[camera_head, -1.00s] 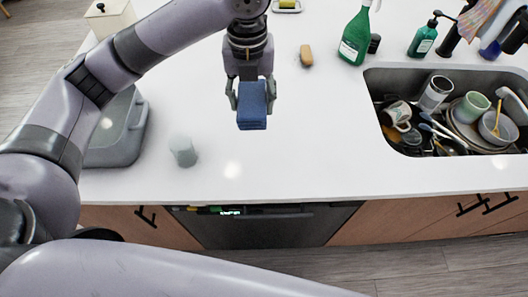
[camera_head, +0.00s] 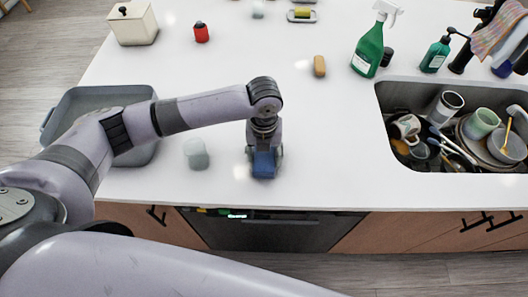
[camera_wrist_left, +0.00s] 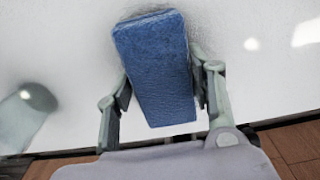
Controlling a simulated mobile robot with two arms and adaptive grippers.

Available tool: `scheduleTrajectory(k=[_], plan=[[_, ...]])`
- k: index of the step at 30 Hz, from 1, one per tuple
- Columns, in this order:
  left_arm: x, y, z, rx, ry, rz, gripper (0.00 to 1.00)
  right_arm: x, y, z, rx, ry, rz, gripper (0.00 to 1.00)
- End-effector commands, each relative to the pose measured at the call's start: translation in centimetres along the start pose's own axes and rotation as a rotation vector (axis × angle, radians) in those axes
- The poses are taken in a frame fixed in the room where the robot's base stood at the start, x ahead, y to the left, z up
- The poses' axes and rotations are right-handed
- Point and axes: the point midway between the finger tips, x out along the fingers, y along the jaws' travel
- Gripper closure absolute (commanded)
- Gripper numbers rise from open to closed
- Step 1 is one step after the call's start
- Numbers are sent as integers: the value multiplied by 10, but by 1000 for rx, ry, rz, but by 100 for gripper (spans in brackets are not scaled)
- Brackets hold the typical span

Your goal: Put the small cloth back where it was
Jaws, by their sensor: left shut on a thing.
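The small cloth (camera_head: 264,165) is a folded dark blue block. My left gripper (camera_head: 265,152) is shut on it, over the front part of the white counter, between the translucent cup and the sink. In the left wrist view the cloth (camera_wrist_left: 156,68) sits between the two fingers of the left gripper (camera_wrist_left: 160,95), with a dark shadow along its far edge. I cannot tell whether it touches the counter. My right gripper does not show in any view.
A translucent cup (camera_head: 196,154) stands just left of the cloth. A grey tray (camera_head: 75,103) lies at the left. A sponge (camera_head: 319,66), a green spray bottle (camera_head: 368,48) and a sink full of dishes (camera_head: 384,97) are to the right. The counter's front edge is close.

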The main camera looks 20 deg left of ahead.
Motion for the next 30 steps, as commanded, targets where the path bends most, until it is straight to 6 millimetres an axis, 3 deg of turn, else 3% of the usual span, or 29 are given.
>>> scheduleTrajectory(k=[11,12,15,21,30], plan=[[5,0,0,-1,0,0,73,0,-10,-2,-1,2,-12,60],[5,0,0,-1,0,0,50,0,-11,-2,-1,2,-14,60],[5,0,0,-1,0,0,43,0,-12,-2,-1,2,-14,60],[5,0,0,-1,0,0,31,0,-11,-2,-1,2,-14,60],[3,0,0,-1,-1,0,31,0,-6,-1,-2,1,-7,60]])
